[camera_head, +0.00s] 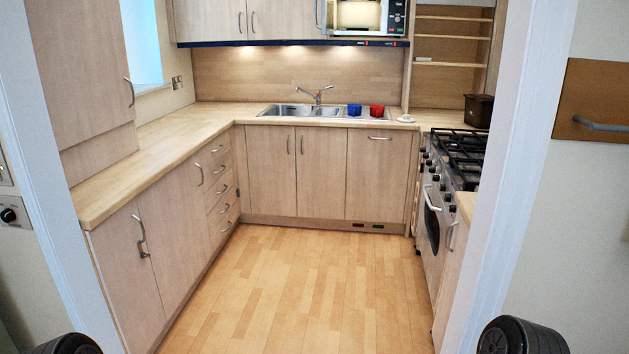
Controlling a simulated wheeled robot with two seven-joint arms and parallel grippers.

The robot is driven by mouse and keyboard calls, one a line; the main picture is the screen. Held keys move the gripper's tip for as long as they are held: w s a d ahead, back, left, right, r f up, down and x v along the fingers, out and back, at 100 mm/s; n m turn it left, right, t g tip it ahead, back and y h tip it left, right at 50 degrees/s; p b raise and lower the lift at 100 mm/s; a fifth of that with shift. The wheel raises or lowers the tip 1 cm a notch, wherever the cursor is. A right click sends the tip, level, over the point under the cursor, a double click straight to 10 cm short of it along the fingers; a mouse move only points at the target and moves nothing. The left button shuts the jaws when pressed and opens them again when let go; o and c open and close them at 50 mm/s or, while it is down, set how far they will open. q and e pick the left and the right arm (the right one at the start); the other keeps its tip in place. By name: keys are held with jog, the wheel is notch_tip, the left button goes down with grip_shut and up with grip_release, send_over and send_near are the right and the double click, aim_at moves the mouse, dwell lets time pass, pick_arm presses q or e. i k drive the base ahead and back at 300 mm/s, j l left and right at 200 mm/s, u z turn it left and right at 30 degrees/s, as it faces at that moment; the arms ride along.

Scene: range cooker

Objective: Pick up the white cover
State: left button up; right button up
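A small white object (406,118), which looks like the white cover, sits on the wooden counter at the back right. It is between the red container and the cooker, and it is too small to see in detail. Neither of my grippers is in view. Only dark rounded parts of my arms show at the bottom left and bottom right corners.
A doorway frame (520,150) stands close on the right, with another edge on the left. Beyond it the wooden floor (290,290) is clear. Counters (140,165) line the left and back. A sink (310,110), blue (354,110) and red (377,112) containers and a range cooker (437,200) show.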

aim_at(406, 118)
jog(key=i+j, duration=0.1)
jog(key=i, duration=1)
jog(key=i+j+z, duration=0.1)
jog(key=i, duration=0.45)
jog(key=i+j, duration=0.15)
jog(key=i, duration=0.35)
jog(key=i+j, duration=0.15)
jog(key=i, duration=0.4)
jog(key=i+z, duration=0.25)
jog(key=i, duration=0.25)
jog(key=i+z, duration=0.2)
jog(key=i, duration=0.35)
jog(key=i+j+z, duration=0.25)
jog(key=i, duration=0.25)
jog(key=i+j+z, duration=0.2)
jog(key=i, duration=0.3)
jog(key=i+j+z, duration=0.2)
jog(key=i+z, duration=0.2)
jog(key=i+j+z, duration=0.25)
jog(key=z, duration=0.2)
jog(key=i+j+z, duration=0.25)
jog(key=z, duration=0.15)
jog(key=i+j+z, duration=0.2)
jog(key=j+z, duration=0.2)
jog(key=j, duration=0.15)
jog(key=i+j+z, duration=0.1)
jog(key=j+z, duration=0.35)
